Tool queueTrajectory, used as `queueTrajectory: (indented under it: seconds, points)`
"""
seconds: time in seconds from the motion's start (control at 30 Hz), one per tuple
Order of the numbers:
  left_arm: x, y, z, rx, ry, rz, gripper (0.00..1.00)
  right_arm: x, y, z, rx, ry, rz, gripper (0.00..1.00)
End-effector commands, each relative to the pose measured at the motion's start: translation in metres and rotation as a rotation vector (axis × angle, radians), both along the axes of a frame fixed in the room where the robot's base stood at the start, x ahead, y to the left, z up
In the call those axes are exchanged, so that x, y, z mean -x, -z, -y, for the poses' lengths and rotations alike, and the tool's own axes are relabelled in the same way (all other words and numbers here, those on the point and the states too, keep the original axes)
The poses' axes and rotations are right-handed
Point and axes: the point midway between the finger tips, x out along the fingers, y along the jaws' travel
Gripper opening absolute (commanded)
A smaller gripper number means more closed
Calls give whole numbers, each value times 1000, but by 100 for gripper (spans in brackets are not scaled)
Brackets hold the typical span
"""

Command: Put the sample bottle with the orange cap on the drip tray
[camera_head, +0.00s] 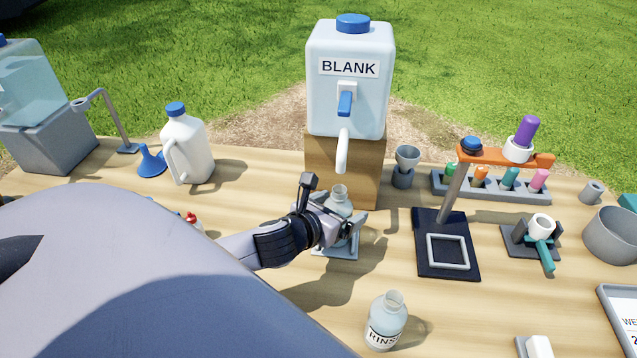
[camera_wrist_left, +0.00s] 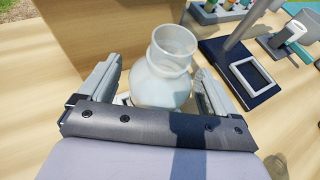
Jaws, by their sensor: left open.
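A clear, open-necked sample bottle (camera_head: 338,198) stands upright at the drip tray (camera_head: 343,254), below the white spout of the BLANK container; its base is hidden by my gripper, so I cannot tell exactly how it rests. No cap is on its neck. My left gripper (camera_head: 347,230) is open around the bottle. In the left wrist view the bottle (camera_wrist_left: 165,82) is between the fingers, with small gaps visible. An orange cap (camera_head: 480,177) is in the grey rack (camera_head: 505,191) at the right. My right gripper is not in view.
The BLANK container (camera_head: 350,105) stands on a wooden block (camera_head: 318,165) close behind. A RINSE bottle (camera_head: 386,325) stands in front. A white jug (camera_head: 187,145) is at the left. A dark stand with an orange arm (camera_head: 446,215) is at the right. Bare table lies between tray and RINSE bottle.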

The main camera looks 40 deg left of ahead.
Motion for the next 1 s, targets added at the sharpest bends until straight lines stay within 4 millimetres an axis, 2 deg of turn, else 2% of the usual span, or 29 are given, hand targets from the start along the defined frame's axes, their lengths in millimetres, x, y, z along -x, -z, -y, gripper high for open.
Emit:
queueTrajectory:
  seconds: [0.2, 0.5, 0.73, 1.0]
  points:
    - [34, -14, 1, 0, 1, -2, 91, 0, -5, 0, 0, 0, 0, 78]
    - [75, -31, 2, 0, 0, -2, 91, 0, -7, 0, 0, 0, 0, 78]
    - [92, -39, 2, -1, -1, 0, 91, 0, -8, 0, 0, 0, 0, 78]
    - [96, -41, 2, 0, -1, 1, 91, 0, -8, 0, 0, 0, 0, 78]
